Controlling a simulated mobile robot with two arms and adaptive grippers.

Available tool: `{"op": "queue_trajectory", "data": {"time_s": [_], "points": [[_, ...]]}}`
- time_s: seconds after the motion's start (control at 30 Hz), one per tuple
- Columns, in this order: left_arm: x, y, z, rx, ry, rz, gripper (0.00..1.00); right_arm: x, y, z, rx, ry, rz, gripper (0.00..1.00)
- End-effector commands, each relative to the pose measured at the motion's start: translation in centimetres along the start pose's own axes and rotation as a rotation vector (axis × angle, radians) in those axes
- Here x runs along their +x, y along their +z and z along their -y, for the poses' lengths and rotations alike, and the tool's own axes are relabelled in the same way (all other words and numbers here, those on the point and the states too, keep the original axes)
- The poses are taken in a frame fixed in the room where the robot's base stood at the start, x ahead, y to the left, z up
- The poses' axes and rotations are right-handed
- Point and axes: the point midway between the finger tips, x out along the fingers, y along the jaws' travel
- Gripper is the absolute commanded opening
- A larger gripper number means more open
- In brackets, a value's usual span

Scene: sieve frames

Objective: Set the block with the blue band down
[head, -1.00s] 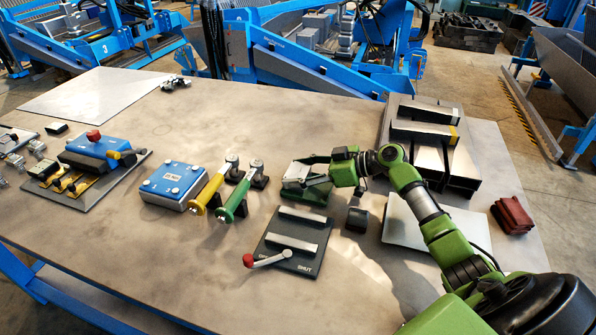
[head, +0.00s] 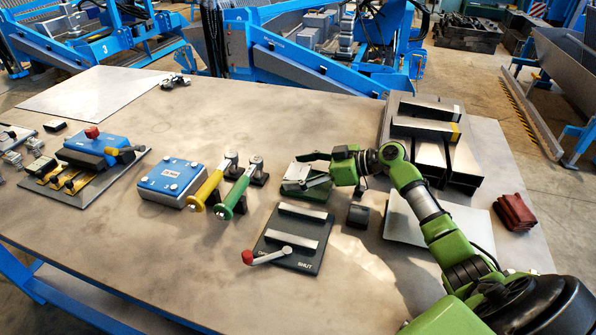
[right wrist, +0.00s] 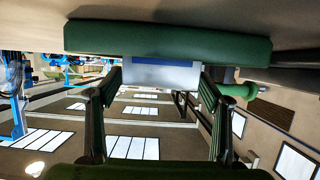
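The block with the blue band (right wrist: 165,75) is pale grey and sits between my right fingertips in the right wrist view. In the head view a grey block top (head: 297,172) rests at the green stand (head: 316,194); its band is hard to see there. My right gripper (head: 314,170) reaches in from the right, one finger on each side of the block. Its fingers look spread, with the far finger apart from the block. The stand's green edge (right wrist: 165,40) spans the top of the right wrist view. My left gripper is not in view.
A dark plate with a red-knobbed lever (head: 292,240) lies in front of the stand. Green (head: 236,192) and yellow (head: 208,188) handled clamps stand left. A small dark block (head: 358,216) is close on the right. Bare table lies at the front left.

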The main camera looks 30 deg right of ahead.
Motion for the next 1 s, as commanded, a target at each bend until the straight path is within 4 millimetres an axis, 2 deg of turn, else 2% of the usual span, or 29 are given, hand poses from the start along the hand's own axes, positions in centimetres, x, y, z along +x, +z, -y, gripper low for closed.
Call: {"op": "queue_trajectory", "data": {"time_s": [0.03,0.13,0.33,0.4,0.7,0.83,1.0], "points": [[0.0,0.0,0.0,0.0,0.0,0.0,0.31,0.2,0.5,0.3,0.009,-0.006,0.006,0.72],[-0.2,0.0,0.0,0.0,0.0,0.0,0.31,0.1,0.3,0.3,0.009,-0.007,0.006,0.72],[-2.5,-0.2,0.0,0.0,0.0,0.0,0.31,-0.6,-1.4,0.3,0.008,-0.006,0.005,0.72],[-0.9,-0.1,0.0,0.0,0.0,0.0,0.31,-2.1,-0.2,0.1,0.005,-0.002,0.007,0.72],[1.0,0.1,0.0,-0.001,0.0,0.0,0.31,-9.0,-0.5,0.1,0.004,-0.003,0.005,0.72],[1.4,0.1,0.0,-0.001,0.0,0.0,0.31,-10.9,-0.7,0.1,0.004,-0.003,0.003,0.72],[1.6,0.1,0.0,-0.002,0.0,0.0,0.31,-12.2,-0.8,0.1,0.003,-0.004,0.003,0.72]]}}
